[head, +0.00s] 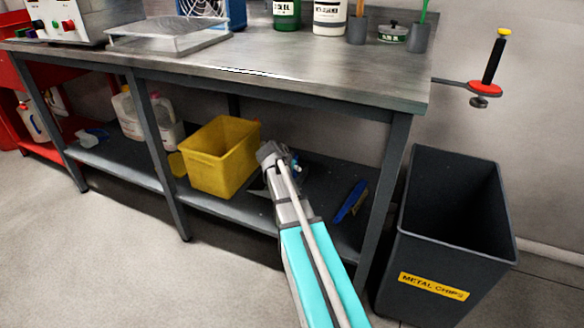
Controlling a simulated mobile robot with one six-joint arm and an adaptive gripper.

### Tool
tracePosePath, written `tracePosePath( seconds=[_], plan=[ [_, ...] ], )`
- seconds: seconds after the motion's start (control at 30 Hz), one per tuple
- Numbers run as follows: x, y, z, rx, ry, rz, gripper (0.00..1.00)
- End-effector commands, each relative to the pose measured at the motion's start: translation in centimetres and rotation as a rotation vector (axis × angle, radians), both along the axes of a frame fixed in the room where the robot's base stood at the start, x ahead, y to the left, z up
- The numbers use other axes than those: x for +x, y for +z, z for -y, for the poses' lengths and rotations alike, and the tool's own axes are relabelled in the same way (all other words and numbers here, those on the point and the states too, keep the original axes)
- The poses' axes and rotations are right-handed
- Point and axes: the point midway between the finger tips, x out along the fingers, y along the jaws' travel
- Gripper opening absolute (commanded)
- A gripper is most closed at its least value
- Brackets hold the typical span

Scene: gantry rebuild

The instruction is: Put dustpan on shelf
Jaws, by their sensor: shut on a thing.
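My gripper (291,163) reaches in over the lower shelf (322,190) of the steel workbench, to the right of a yellow bin. My own wrist and arm cover most of it, and its fingertips are hard to make out. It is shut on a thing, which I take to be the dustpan. The dustpan is mostly hidden behind my wrist; a dark grey edge (257,186) beside the wrist may be part of it. I cannot tell whether it touches the shelf.
A yellow bin (220,157) stands left of my gripper, close by. A blue brush (350,201) lies to the right on the shelf. Bench legs (388,190) and the tabletop edge (300,88) frame the opening. A dark chip bin (432,245) stands at right.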

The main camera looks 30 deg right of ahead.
Motion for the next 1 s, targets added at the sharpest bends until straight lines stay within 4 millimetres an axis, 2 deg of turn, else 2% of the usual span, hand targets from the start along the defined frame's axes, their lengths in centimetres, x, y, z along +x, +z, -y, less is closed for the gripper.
tracePosePath(
  seconds=[0.37,1.0],
  plan=[
    [0.2,-1.4,-0.3,-0.001,0.006,0.001,0.0],
    [0.2,-6.0,-0.4,-0.001,0.007,0.001,0.0]
  ],
)
